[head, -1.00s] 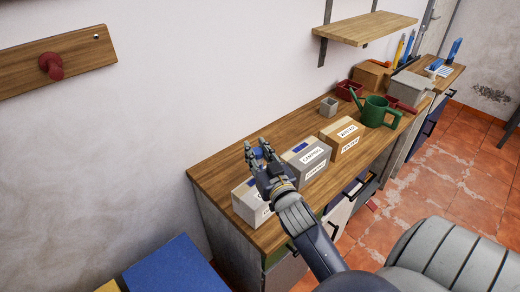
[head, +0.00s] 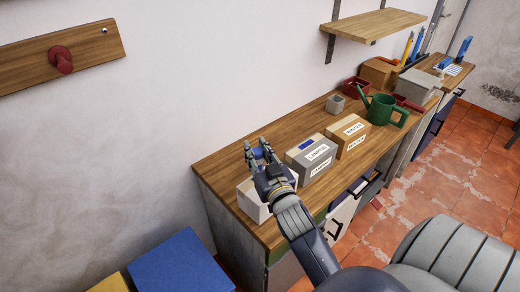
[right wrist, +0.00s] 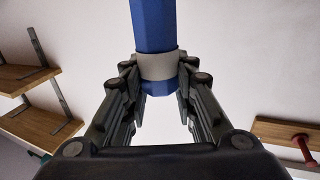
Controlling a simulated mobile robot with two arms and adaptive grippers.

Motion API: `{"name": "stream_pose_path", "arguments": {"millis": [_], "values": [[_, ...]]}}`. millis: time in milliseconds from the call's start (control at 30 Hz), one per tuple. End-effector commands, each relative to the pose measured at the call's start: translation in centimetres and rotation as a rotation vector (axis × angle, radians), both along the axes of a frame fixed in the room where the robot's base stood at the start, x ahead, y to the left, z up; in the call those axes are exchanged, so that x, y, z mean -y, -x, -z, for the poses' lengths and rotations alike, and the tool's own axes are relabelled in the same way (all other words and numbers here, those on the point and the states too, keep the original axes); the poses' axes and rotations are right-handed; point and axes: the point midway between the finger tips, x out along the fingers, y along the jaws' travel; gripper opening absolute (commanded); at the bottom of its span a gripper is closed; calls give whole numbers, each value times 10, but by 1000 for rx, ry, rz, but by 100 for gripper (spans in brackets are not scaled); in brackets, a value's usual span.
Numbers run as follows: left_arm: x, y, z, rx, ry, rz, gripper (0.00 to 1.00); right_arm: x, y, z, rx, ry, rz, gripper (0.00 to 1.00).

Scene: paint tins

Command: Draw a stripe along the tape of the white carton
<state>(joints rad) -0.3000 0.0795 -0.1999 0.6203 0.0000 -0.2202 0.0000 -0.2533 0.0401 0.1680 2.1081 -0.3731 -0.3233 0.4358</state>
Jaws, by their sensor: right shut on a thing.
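The white carton (head: 250,206) stands at the near left end of the wooden worktop. My right gripper (head: 258,152) is in front of its top in the head view and hides most of it, including any tape. In the right wrist view the gripper (right wrist: 160,95) is shut on a blue marker (right wrist: 155,25) with a grey band. The marker's lower end shows between the fingers. Whether the marker touches the carton cannot be told. My left gripper is not in view.
A grey carton (head: 312,160) with labels stands right beside the white one, then a brown carton (head: 348,133). A green watering can (head: 382,109) and a small grey pot (head: 335,104) are farther back. A wooden shelf (head: 375,24) hangs above.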

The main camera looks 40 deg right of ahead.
Motion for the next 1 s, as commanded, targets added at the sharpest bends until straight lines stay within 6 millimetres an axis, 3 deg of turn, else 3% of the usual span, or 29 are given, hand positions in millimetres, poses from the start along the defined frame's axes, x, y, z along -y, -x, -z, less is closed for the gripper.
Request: {"name": "stream_pose_path", "arguments": {"millis": [33,367,1000], "values": [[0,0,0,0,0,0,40,-2,1,7,-13,-8,0,2],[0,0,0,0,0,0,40,-2,1,7,-13,-8,0,2],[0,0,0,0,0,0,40,-22,4,7,-14,-7,0,2]]}}
